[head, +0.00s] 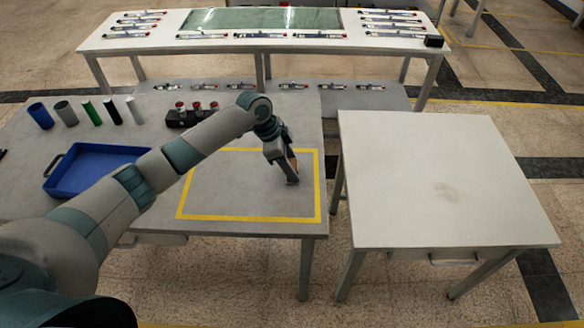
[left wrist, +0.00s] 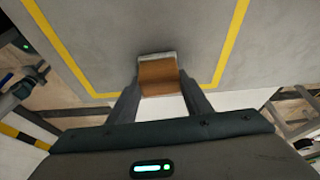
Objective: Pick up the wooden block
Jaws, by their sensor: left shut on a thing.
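The wooden block (left wrist: 158,76) is brown with a paler end and sits between the two fingers of my left gripper (left wrist: 160,98) in the left wrist view. In the head view my left gripper (head: 291,177) points down at the right part of the yellow-taped rectangle (head: 249,218) on the grey table. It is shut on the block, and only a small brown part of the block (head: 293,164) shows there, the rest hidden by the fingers. I cannot tell whether the block touches the table. My right gripper is not in view.
A blue tray (head: 62,186) lies on the grey table (head: 230,190) at left. Several cylinders (head: 92,112) and a dark holder with red-topped pieces (head: 176,117) stand behind. A bare pale table (head: 440,180) stands to the right, across a gap. A long bench (head: 262,43) is at the back.

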